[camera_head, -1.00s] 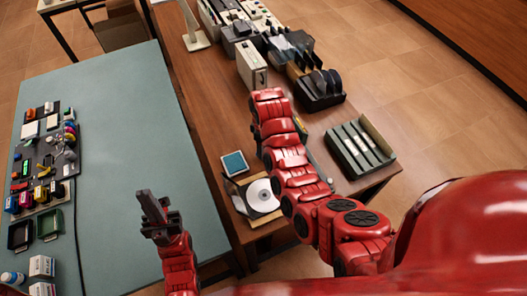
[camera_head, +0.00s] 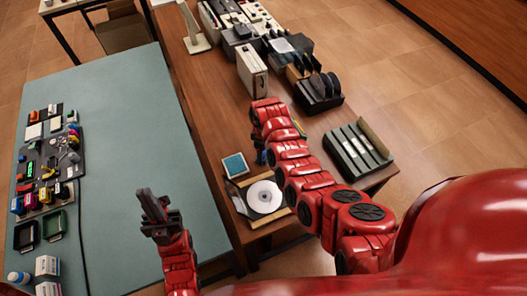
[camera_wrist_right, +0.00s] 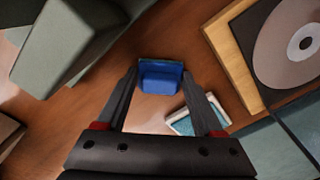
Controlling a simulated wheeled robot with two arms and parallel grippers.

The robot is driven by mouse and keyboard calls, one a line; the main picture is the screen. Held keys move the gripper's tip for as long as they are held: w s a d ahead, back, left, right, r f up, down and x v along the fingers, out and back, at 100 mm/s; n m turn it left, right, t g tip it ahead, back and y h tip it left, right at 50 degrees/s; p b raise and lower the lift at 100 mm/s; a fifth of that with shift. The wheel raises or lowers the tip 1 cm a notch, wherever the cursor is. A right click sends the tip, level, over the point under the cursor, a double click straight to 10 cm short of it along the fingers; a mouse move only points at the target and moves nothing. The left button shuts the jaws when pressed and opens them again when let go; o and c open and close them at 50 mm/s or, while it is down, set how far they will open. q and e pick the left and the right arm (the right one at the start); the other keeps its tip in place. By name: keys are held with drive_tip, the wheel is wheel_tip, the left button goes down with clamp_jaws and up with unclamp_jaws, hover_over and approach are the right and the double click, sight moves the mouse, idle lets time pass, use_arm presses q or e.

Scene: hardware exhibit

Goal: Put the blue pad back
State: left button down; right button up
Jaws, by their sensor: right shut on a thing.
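A blue pad (camera_wrist_right: 160,77), a small block with a wider far edge, sits between the two fingertips of my right gripper (camera_wrist_right: 159,74) in the right wrist view. The gripper is shut on it above the brown table. In the head view my right arm hides most of that gripper, and a bit of blue shows at the arm's left side. A teal-blue square in a pale frame (camera_head: 235,165) lies on the table close by, partly behind a finger in the wrist view (camera_wrist_right: 184,124). My left gripper (camera_head: 152,205) is over the green-grey table; its finger gap is unclear.
A disc (camera_head: 264,197) lies on a wooden-edged tray near the brown table's front. A green-grey ribbed box (camera_head: 357,150) is at right, dark racks (camera_head: 318,92) and a beige box (camera_head: 252,70) behind. The green-grey table (camera_head: 120,130) is mostly bare, with small items at left.

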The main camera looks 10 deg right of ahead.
drive_tip(key=o, duration=1.3)
